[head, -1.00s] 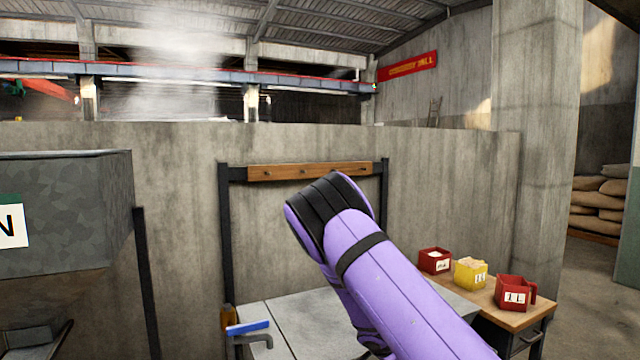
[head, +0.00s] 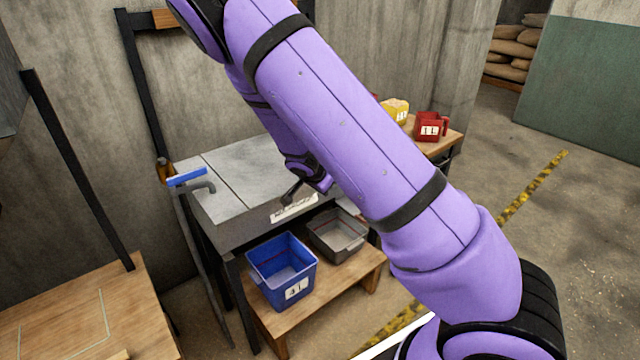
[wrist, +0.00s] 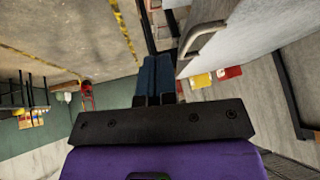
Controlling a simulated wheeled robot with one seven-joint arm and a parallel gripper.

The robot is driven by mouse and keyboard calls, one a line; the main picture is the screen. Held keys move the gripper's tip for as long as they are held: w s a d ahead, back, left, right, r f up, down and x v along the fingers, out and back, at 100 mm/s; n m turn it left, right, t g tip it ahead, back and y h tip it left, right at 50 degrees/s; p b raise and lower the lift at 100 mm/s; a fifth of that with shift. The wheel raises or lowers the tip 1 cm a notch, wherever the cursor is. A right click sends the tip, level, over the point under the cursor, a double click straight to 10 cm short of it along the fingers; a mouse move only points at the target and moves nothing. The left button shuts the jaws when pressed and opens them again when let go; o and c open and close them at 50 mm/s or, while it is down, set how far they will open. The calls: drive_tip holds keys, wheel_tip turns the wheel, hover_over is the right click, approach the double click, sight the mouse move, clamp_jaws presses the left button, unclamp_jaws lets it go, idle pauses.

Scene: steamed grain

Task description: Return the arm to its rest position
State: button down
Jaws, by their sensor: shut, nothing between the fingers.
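My purple arm spans the head view from the lower right to the top left, and its end folds back down over the grey metal table (head: 215,190). My gripper (wrist: 155,60) shows in the wrist view with its two dark fingers together and nothing between them. In the head view the wrist end hangs near the table's front edge, partly behind my arm. The fingers are too dark there to make out clearly.
A blue bin (head: 283,270) and a grey bin (head: 338,235) stand on a low wooden shelf below the table. A red measuring box (head: 430,127) and a yellow box (head: 396,111) stand on a side table. Open floor (head: 560,240) lies to the right.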

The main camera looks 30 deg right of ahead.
drive_tip(key=shift+s+a+r, duration=0.2)
drive_tip(key=shift+s, duration=0.35)
drive_tip(key=shift+s+a+r, duration=0.2)
drive_tip(key=shift+s+r, duration=0.05)
drive_tip(key=shift+s, duration=0.25)
drive_tip(key=shift+s+a+r, duration=0.2)
drive_tip(key=shift+s, duration=0.35)
drive_tip(key=s+a+r+n+y, duration=0.1)
drive_tip(key=s+r+n+y, duration=0.15)
drive_tip(key=s+r, duration=0.65)
drive_tip(key=s+a+r+n+y, duration=0.15)
drive_tip(key=s+r+n, duration=0.3)
drive_tip(key=r, duration=0.95)
drive_tip(key=s+a+r+n, duration=0.1)
drive_tip(key=s+r+n, duration=0.2)
drive_tip(key=s, duration=0.5)
drive_tip(key=s+a+r+n+t+y, duration=0.1)
drive_tip(key=s+r+n, duration=0.3)
drive_tip(key=s, duration=0.5)
drive_tip(key=shift+s+a+r+y, duration=0.15)
drive_tip(key=shift+s+r+y, duration=0.15)
drive_tip(key=shift+r, duration=0.9)
